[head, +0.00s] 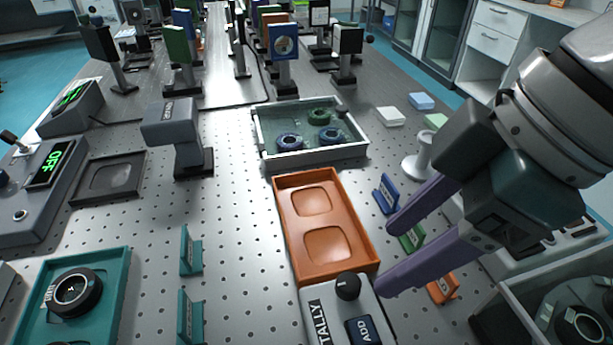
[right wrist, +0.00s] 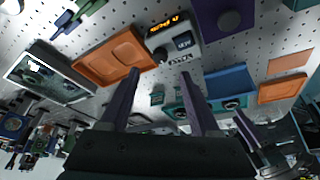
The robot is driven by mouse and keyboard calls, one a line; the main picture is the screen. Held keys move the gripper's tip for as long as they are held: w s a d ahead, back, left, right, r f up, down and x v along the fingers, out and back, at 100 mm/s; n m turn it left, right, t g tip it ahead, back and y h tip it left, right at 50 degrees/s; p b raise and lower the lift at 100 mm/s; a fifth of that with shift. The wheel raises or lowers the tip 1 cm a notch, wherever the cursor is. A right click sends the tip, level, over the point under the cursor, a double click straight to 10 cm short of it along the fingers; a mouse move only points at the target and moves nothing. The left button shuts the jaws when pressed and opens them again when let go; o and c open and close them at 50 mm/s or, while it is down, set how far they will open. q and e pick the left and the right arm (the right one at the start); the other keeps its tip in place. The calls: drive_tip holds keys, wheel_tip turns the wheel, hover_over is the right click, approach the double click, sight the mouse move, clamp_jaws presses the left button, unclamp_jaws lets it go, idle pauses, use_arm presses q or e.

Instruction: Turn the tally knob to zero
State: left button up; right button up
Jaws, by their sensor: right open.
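The tally box (head: 325,317) is a pale unit at the bottom of the head view, cut off by the frame edge. It has a black round knob (head: 348,286), a TALLY label and a dark ADD button (head: 363,331). In the right wrist view the box (right wrist: 172,42) shows an orange lit display (right wrist: 161,27), too small to read surely. My right gripper (head: 387,256) is open and empty, its purple fingers to the right of the knob and apart from it. A purple finger-like part at the lower right of the right wrist view (right wrist: 245,130) looks like my left gripper; its opening is unclear.
An orange tray (head: 372,262) with two recesses adjoins the tally box. Small blue, green and orange label stands (head: 386,194) are near my right fingers. A white-rimmed tray (head: 258,146) with ring parts lies behind. Perforated table to the left of the orange tray is mostly clear.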

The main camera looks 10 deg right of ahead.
sight(351, 283)
drive_tip(key=b+x, duration=0.1)
drive_tip(key=x, duration=0.7)
clamp_jaws()
idle(0.3)
